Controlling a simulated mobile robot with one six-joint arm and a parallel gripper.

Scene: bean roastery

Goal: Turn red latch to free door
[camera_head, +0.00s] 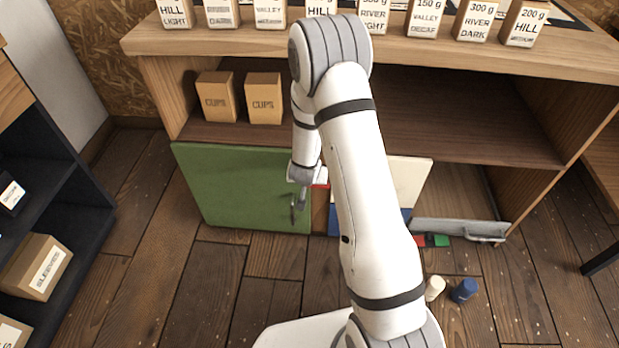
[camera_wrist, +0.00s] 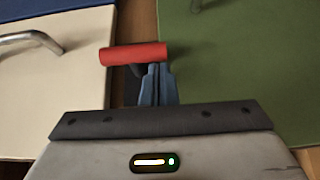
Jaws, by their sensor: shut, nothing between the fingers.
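The red latch (camera_wrist: 130,55) is a short bar lying horizontally in the wrist view, across the edge of the cream panel (camera_wrist: 55,85) and the wooden gap beside it. Its right end reaches the edge of the green door (camera_wrist: 245,65). My gripper (camera_wrist: 157,72) is shut and empty, its fingertips at the latch's right end; I cannot tell whether they touch it. In the head view, the green door (camera_head: 240,185) stands left and the cream panel (camera_head: 412,178) right of my arm. A little of the red latch (camera_head: 320,186) shows beside my wrist.
A metal handle (camera_wrist: 30,42) sits on the cream panel. Boxes marked cups (camera_head: 264,98) stand on the shelf above the green door. A cream cylinder (camera_head: 434,288) and a blue cylinder (camera_head: 464,290) are on the floor at right. The floor at left is clear.

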